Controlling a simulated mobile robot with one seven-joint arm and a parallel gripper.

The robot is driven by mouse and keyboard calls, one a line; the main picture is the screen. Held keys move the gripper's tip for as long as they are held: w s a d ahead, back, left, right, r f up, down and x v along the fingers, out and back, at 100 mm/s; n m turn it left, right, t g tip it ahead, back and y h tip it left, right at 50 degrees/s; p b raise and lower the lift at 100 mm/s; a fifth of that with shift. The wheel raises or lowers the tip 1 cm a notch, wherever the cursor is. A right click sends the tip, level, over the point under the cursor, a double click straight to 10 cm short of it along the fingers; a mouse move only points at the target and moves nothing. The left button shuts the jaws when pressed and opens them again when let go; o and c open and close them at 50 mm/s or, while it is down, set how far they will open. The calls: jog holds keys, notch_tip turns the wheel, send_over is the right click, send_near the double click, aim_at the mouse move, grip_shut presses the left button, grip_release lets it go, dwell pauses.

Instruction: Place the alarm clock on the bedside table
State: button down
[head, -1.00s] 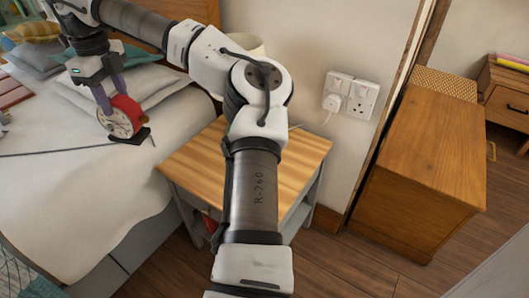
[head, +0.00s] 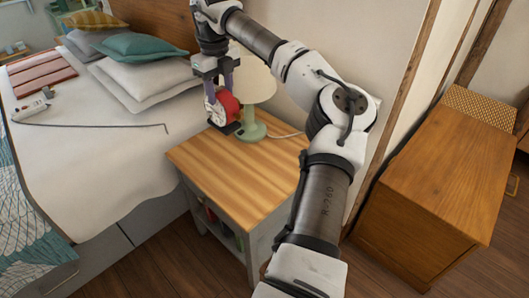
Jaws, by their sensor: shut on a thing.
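The red alarm clock (head: 228,107) with a pale face and dark foot is held upright in my gripper (head: 217,90), which is shut on it. In the head view the clock appears at the back left part of the bedside table (head: 235,180), close in front of the lamp. I cannot tell whether its foot touches the tabletop or hangs just above it. The table has a striped wooden top and grey frame. My arm hides its right side.
A table lamp (head: 252,131) with a green base and cream shade stands at the table's back, very near the clock. The table's front and middle are bare. The bed (head: 110,170) with pillows (head: 150,75) adjoins on the left. A wooden cabinet (head: 435,170) stands right.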

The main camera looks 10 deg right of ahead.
aim_at(228, 116)
jog(key=shift+s+d+f, duration=0.1)
jog(key=shift+d+f, duration=0.1)
jog(key=shift+d, duration=0.5)
notch_tip(228, 116, down, 20)
jog(key=p, duration=0.1)
jog(key=shift+f, duration=0.1)
jog(key=c, duration=0.8)
grip_release()
notch_tip(228, 116, up, 12)
jog(key=shift+r+b, duration=0.2)
jog(key=shift+b, duration=0.3)
